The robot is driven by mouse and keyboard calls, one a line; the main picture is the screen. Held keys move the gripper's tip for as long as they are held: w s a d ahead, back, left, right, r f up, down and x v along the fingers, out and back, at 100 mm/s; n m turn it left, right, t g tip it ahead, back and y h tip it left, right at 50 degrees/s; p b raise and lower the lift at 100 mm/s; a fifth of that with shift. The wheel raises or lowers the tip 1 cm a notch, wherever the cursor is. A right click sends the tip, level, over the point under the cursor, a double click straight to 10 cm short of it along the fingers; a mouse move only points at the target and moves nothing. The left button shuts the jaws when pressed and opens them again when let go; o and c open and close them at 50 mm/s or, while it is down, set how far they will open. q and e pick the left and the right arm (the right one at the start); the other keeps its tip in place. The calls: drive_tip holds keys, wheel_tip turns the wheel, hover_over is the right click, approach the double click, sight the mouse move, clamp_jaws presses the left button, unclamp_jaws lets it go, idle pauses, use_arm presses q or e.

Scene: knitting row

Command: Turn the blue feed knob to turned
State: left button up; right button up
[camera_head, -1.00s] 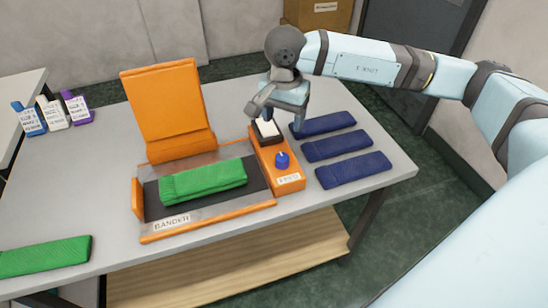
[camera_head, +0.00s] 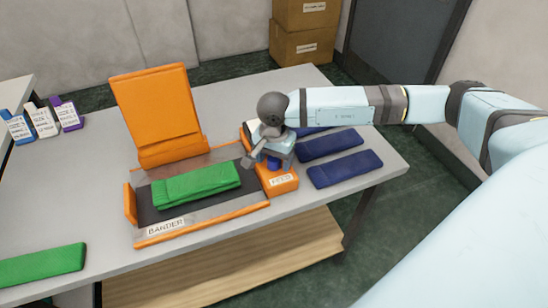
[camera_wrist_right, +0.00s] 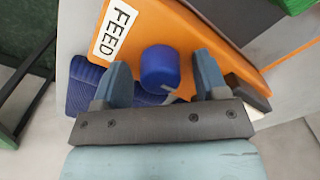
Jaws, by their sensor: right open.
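The blue feed knob (camera_head: 274,163) stands on the orange feed box (camera_head: 285,185) at the right side of the bander. In the right wrist view the knob (camera_wrist_right: 160,68) shows next to the FEED label (camera_wrist_right: 115,32). My right gripper (camera_head: 262,163) is over the box, and its open fingers (camera_wrist_right: 163,82) stand on either side of the knob, with gaps visible between them and it. In the head view the gripper partly hides the knob. My left gripper is not in view.
The bander (camera_head: 200,222) holds a folded green knit (camera_head: 196,186) in front of an upright orange panel (camera_head: 158,105). Navy knits (camera_head: 345,168) lie right of the box. Another green knit (camera_head: 42,265) lies at the table's left front. Labelled bottles (camera_head: 43,122) stand at far left.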

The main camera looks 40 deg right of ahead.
drive_tip(key=c, duration=0.9)
